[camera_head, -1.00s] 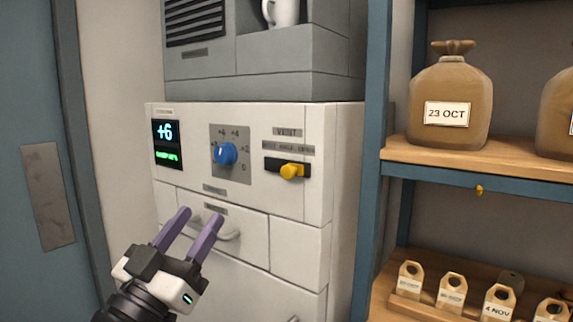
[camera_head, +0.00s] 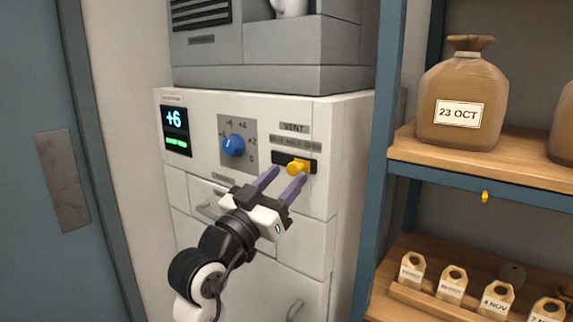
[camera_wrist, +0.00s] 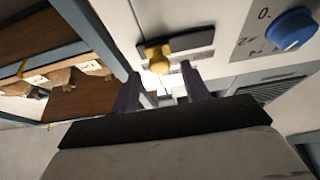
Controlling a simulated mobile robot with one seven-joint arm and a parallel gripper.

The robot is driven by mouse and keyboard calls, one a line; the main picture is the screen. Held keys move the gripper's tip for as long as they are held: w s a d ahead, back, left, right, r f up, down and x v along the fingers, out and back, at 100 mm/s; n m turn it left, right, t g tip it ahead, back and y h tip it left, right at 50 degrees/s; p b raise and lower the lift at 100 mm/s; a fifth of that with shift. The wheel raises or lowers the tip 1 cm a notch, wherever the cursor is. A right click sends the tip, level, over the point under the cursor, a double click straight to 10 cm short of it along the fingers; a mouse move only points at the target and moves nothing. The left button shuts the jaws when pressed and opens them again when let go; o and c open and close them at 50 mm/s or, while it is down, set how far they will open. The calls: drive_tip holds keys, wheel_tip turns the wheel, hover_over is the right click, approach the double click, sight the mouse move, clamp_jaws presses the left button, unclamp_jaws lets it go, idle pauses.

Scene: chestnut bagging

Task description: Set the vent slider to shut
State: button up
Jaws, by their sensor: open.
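The vent slider is a yellow knob (camera_head: 297,168) in a short dark horizontal slot (camera_head: 281,157), under a VENT label (camera_head: 294,128) on a white cabinet front. The knob stands near the middle of the slot; the small position words above it are too blurred to read surely. My gripper (camera_head: 289,174) is open and empty, its two purple fingers reaching up toward the knob from below. In the wrist view the knob (camera_wrist: 158,60) shows between and just beyond the fingertips (camera_wrist: 160,74). I cannot tell whether either finger touches it.
A blue dial (camera_head: 233,145) and a display reading +6 (camera_head: 175,119) are left of the slot. Drawer handles (camera_head: 208,212) protrude below. A blue-framed shelf (camera_head: 480,175) with a brown sack (camera_head: 463,95) and small tags stands to the right.

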drive_tip(key=shift+w+d+r, duration=0.3)
drive_tip(key=shift+w+d, duration=0.1)
drive_tip(key=shift+w, duration=0.15)
clamp_jaws()
